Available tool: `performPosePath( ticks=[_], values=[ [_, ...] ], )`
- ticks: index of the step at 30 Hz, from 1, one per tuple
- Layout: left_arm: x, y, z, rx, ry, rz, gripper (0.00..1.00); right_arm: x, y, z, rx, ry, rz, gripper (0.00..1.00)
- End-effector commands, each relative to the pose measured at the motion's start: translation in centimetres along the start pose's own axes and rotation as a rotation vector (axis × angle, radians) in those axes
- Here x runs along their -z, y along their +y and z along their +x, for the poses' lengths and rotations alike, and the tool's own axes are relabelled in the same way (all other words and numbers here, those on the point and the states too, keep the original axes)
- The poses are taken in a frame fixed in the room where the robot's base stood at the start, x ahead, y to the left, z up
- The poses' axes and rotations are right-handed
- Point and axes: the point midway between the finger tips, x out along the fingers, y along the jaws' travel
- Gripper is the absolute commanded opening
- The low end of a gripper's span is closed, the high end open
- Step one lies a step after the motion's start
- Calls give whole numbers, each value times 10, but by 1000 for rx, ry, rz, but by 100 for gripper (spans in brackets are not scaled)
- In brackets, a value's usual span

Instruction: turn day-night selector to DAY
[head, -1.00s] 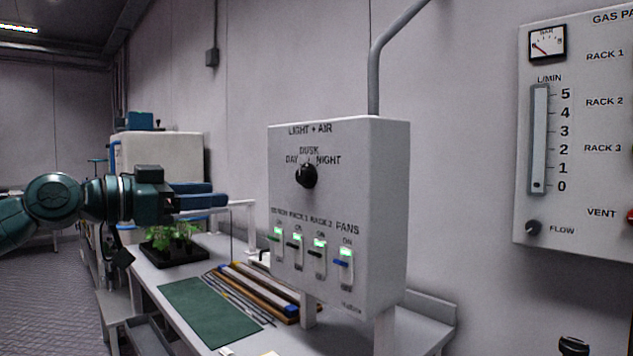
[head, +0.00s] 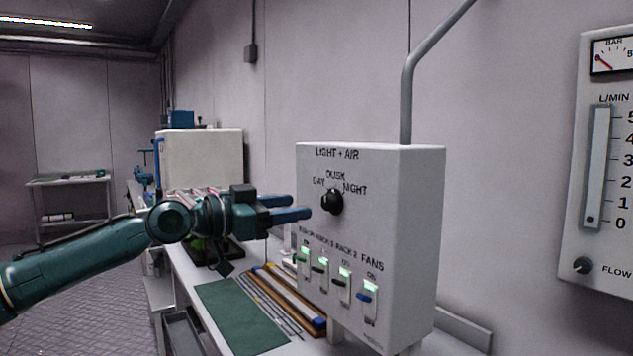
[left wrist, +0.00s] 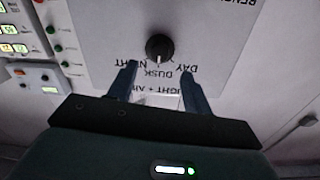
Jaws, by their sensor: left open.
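The day-night selector is a round black knob (head: 332,202) on the front of the white LIGHT + AIR box (head: 322,165). DAY is printed at its upper left, DUSK above and NIGHT at its upper right. In the left wrist view the box is upside down, and the knob's (left wrist: 159,47) white mark points down, toward the word DUSK. My left gripper (head: 303,207) is open and empty, its blue fingers pointing at the knob from the left. In the left wrist view the fingers (left wrist: 159,80) lie apart, either side of the lettering, and appear clear of the knob. My right gripper is not in view.
Several lit switches (head: 344,286) sit below the knob. A bench with a green mat (head: 240,318) and rods lies under my left arm. A plant tray (head: 228,250) stands behind the arm. A gas panel (head: 585,180) hangs on the wall at the right.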

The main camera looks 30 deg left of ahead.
Motion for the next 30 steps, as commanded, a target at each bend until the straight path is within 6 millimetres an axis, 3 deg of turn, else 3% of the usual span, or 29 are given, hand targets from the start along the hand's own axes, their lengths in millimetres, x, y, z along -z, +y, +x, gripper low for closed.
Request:
performPosePath(
  ticks=[1, 6, 13, 25, 30],
  values=[
    [8, 0, 7, -3, 1, -4, 50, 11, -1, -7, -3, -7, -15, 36],
    [7, 0, 30, -3, 3, -4, 50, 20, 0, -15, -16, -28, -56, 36],
    [2, 0, 55, -1, 2, -3, 50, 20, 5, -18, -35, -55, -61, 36],
    [-1, 0, 61, 0, 0, 0, 50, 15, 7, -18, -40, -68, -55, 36],
    [0, 0, 61, 0, 0, 0, 36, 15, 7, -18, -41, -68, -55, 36]
  ],
)
